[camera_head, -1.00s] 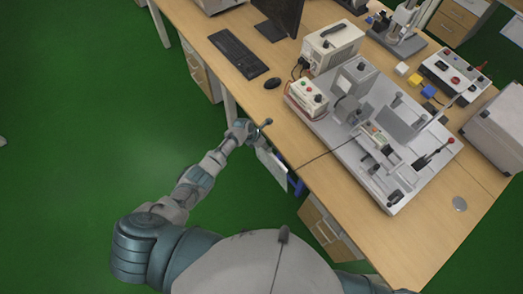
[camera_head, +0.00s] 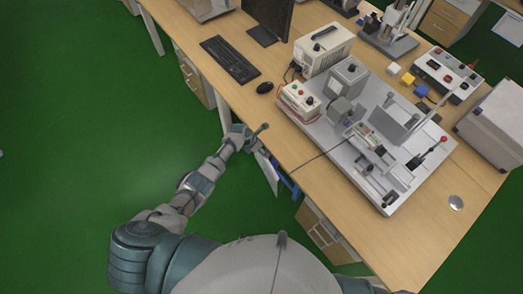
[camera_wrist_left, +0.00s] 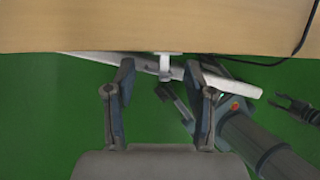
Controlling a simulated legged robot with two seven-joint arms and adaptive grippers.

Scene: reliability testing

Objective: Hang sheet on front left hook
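The white sheet (camera_head: 266,172) hangs beside the desk's front edge in the head view, seen at a narrow angle. In the left wrist view the sheet (camera_wrist_left: 100,60) shows as a thin slanted white strip just below the desk edge. A small white hook (camera_wrist_left: 165,68) sticks out under the desk edge and meets the strip; whether it bears the sheet is unclear. My left gripper (camera_wrist_left: 158,72) has its fingers apart on either side of the hook, close to the sheet. In the head view, my left gripper (camera_head: 262,140) is at the desk edge.
The wooden desk (camera_head: 330,205) carries a keyboard (camera_head: 230,60), mouse (camera_head: 265,87) and a grey test rig (camera_head: 385,150). A blue part (camera_head: 287,180) is under the edge. A grey cylinder (camera_wrist_left: 245,130) and dark prongs (camera_wrist_left: 295,108) lie right of my left gripper. Green floor is clear at left.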

